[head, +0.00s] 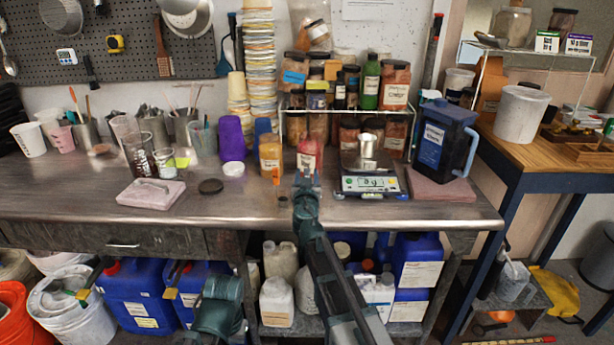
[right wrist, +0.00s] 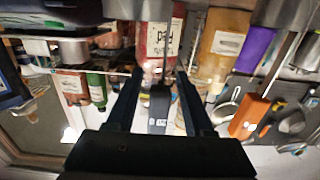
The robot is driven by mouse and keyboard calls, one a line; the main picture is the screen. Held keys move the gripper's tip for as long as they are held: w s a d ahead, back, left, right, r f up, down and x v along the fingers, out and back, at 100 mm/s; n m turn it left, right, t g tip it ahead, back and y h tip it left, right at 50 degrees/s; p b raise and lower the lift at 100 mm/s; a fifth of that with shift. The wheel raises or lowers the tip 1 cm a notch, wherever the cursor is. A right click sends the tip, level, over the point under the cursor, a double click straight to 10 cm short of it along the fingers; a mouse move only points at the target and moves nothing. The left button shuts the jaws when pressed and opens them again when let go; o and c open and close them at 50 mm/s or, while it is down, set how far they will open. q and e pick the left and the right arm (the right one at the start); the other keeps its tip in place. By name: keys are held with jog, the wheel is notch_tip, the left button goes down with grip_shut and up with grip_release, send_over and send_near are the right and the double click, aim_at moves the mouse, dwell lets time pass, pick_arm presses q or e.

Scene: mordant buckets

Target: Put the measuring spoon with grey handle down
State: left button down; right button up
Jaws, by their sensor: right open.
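The measuring spoon's grey handle (right wrist: 158,112) shows in the right wrist view, with small pale print on it. It lies between the two fingers of my right gripper (right wrist: 160,76), with gaps visible beside it. That gripper is open. In the head view my right gripper (head: 306,180) is low over the bench, just in front of a jar with a red label (head: 309,156). The spoon cannot be made out there, and its bowl is not clear in the wrist view.
An orange handle (head: 276,177) stands close left of the gripper, also seen in the right wrist view (right wrist: 248,117). A scale (head: 369,185) bearing a metal cup (head: 367,146) is on the right.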

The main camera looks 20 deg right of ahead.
jog(key=shift+r, duration=0.2)
jog(key=v, duration=1.2)
jog(key=shift+p, duration=0.3)
